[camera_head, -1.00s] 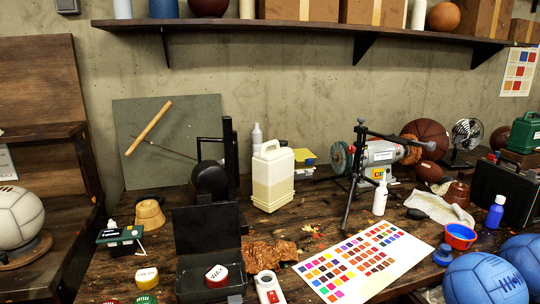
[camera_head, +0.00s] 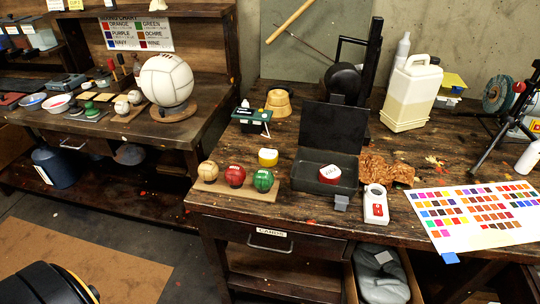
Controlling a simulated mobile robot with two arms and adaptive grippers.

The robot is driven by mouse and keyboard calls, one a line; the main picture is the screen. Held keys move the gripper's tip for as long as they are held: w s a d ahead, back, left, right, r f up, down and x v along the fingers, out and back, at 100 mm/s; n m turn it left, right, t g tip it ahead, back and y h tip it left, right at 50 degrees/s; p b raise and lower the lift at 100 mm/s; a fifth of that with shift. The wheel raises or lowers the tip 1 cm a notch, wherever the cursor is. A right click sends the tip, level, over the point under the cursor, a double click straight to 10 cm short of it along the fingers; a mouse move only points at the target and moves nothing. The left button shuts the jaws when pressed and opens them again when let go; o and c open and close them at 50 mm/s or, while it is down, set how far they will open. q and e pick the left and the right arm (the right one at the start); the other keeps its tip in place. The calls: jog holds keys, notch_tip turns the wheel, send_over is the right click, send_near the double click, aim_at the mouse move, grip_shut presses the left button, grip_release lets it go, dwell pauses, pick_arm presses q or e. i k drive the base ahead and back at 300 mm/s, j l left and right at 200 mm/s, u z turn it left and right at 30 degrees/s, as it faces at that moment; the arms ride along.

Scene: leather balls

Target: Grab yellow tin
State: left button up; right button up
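The yellow tin (camera_head: 268,157), small and round with a pale lid top, stands on the wooden workbench (camera_head: 225,204). It is behind a small board (camera_head: 238,190) with three little balls, and left of an open black case (camera_head: 303,177). A red tin with a white label (camera_head: 330,174) sits in that case. Neither of my grippers is in view.
Tan, red and green balls stand in front of the yellow tin. A green-topped black box (camera_head: 252,115) and a tan cup-like block (camera_head: 279,102) are behind it. A white device (camera_head: 376,206) is to the right. A second bench with a white ball (camera_head: 166,80) stands left.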

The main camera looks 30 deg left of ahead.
aim_at(268, 156)
jog(key=z, duration=0.3)
jog(key=j+z, duration=0.25)
jog(key=j, duration=0.15)
jog(key=k+j+z, duration=0.1)
jog(key=j+z, duration=0.15)
jog(key=j, duration=0.15)
jog(key=k+j+z, duration=0.1)
jog(key=j+z, duration=0.15)
jog(key=j, duration=0.15)
